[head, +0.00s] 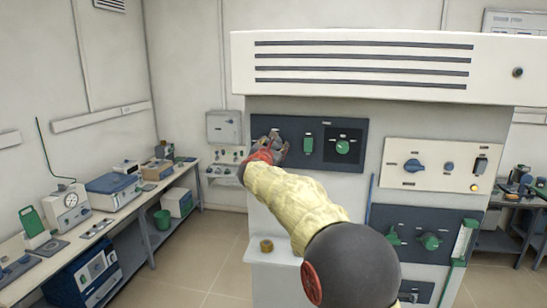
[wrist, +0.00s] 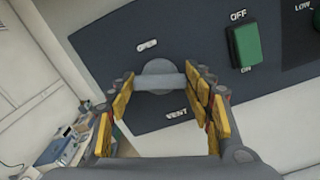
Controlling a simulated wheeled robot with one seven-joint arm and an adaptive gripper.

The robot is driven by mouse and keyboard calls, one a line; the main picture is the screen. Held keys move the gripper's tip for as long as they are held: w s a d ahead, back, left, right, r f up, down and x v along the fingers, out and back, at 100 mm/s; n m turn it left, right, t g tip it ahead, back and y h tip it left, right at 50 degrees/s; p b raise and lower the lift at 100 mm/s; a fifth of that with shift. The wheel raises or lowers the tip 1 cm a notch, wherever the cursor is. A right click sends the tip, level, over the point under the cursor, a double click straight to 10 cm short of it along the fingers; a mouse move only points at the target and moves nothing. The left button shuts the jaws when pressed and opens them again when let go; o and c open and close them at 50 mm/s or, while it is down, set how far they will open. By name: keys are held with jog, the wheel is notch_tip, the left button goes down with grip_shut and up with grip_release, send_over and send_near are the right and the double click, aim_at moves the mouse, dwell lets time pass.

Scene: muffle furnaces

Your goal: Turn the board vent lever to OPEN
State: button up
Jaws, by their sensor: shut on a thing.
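The vent lever (wrist: 158,68) is a grey round hub with a grey bar across it, on a dark board (wrist: 95,55). The label OPEN is above the hub in the wrist view and VENT is below it. The bar lies roughly level across that picture, between my fingers. My gripper (wrist: 161,79) is shut on the lever, its yellow-padded fingers at the two ends of the bar. In the head view my gripper (head: 268,150) is at the left end of the dark board (head: 317,162) and mostly covers the lever.
A green OFF/ON switch (wrist: 246,45) sits right of the lever, with a green dial (head: 343,147) further right. A white panel with a blue knob (head: 413,166) is on the furnace's right. A bench (head: 125,205) with instruments runs along the left wall; the floor between is clear.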

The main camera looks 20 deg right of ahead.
jog(key=m+b, duration=0.3)
jog(key=b, duration=0.2)
jog(key=shift+f+m, duration=0.3)
jog(key=shift+m, duration=0.1)
jog(key=m+b, duration=0.3)
jog(key=b, duration=0.1)
jog(key=shift+d+m, duration=0.1)
jog(key=shift+m, duration=0.2)
jog(key=m+b, duration=0.3)
jog(key=shift+b, duration=0.3)
jog(key=shift+m+b, duration=1.2)
jog(key=shift+m, duration=0.5)
jog(key=o, duration=1.2)
jog(key=shift+r, duration=0.1)
jog(key=shift+c, duration=0.2)
jog(key=shift+s, duration=0.1)
jog(key=v, duration=1.2)
